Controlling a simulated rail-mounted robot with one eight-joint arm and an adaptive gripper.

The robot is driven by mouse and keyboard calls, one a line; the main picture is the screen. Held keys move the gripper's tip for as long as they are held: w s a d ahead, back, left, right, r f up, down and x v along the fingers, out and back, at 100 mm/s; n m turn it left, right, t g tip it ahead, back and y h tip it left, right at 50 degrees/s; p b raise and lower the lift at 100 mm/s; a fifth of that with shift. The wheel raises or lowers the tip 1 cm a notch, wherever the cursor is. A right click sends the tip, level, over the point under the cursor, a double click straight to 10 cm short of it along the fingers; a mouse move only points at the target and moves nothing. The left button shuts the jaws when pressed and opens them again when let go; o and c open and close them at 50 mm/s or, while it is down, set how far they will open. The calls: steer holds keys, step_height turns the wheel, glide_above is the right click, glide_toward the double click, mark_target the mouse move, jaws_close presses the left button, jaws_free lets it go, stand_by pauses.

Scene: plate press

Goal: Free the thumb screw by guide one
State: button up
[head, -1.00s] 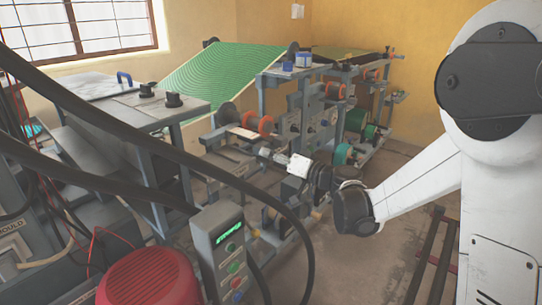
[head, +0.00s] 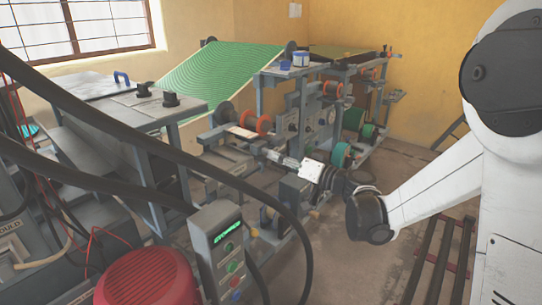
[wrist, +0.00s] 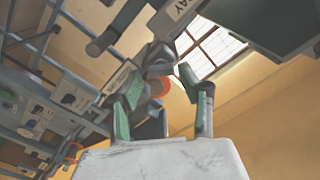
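My gripper (head: 284,160) is at the near side of the press frame, in front of the rollers. In the wrist view its two green-padded fingers (wrist: 160,88) stand apart, and nothing shows clamped between them. A dark grey part (wrist: 160,62) and an orange round part (wrist: 158,88) show beyond the gap between the fingers. I cannot tell whether the fingers touch either. I cannot make out the thumb screw by guide one for sure in either view; it is too small or hidden.
An orange roller (head: 263,125) and a green roller (head: 341,155) sit on the frame around my gripper. A control box (head: 222,245), black cables (head: 95,120) and a red ribbed housing (head: 150,280) stand in front. Bare floor (head: 350,265) lies at lower right.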

steer(key=v, duration=0.8)
steer(key=s+d+f+m+g+h, duration=0.1)
steer(key=s+g+h, duration=0.2)
steer(key=s+h, duration=0.75)
steer(key=s+d+f+m+g+h, duration=0.1)
steer(key=s+d+h, duration=0.1)
steer(key=s+d, duration=0.5)
steer(key=s+d+f+m+h, duration=0.15)
steer(key=s+d, duration=0.25)
steer(key=s, duration=0.7)
step_height(320, 180, up, 14)
steer(key=p, duration=1.4)
steer(key=shift+s, duration=0.25)
